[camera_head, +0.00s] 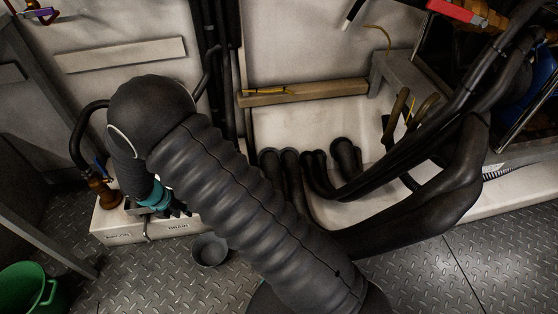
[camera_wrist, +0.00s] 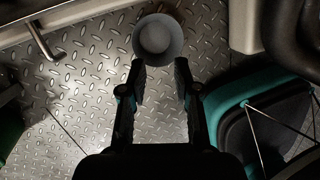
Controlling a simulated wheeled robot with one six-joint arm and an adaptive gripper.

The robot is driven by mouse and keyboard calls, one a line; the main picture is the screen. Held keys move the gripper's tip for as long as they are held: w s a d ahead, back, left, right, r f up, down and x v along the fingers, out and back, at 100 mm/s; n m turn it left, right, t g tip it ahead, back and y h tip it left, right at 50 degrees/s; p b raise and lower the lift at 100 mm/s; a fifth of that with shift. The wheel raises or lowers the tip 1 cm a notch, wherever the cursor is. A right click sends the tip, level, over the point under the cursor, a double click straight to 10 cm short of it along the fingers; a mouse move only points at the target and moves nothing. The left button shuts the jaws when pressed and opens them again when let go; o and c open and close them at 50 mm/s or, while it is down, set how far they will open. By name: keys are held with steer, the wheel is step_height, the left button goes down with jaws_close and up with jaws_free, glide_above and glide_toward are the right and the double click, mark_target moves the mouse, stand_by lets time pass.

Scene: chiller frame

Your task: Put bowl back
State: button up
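The grey bowl (camera_head: 210,250) sits upright on the diamond-plate floor, in front of the white ledge with the drain label. It also shows in the wrist view (camera_wrist: 157,39), at the top middle, beyond my fingertips. My gripper (camera_wrist: 160,75) is open, its two dark fingers apart with bare floor between them. The bowl lies just ahead of the fingertips, and I cannot tell whether they touch it. In the head view my arm hides most of my gripper (camera_head: 180,210), which hangs near the ledge, above and left of the bowl.
A white ledge (camera_head: 125,225) with a brass valve (camera_head: 102,190) and drain pipe stands behind the bowl. A green bucket (camera_head: 30,290) is at the lower left. Thick black pipes (camera_head: 430,200) fill the right side. The floor around the bowl (camera_head: 150,280) is clear.

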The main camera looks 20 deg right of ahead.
steer(key=s+d+r+m+t+y, duration=0.1)
steer(key=d+r+m, duration=0.75)
steer(key=r, duration=0.45)
steer(key=s+d+r+m+y, duration=0.1)
steer(key=d+r+m, duration=0.6)
steer(key=d+r, duration=0.45)
steer(key=s+d+r+m+t, duration=0.1)
steer(key=s+d+r+m, duration=0.4)
steer(key=s+m, duration=0.3)
steer(key=s+d+r+m+t, duration=0.1)
steer(key=s+d+r+m, duration=0.5)
steer(key=s+m, duration=0.3)
steer(key=shift+s+d+r+t+y, duration=0.3)
steer(key=shift+s+r+t, duration=0.1)
steer(key=shift+s+r, duration=0.4)
steer(key=shift+m, duration=0.25)
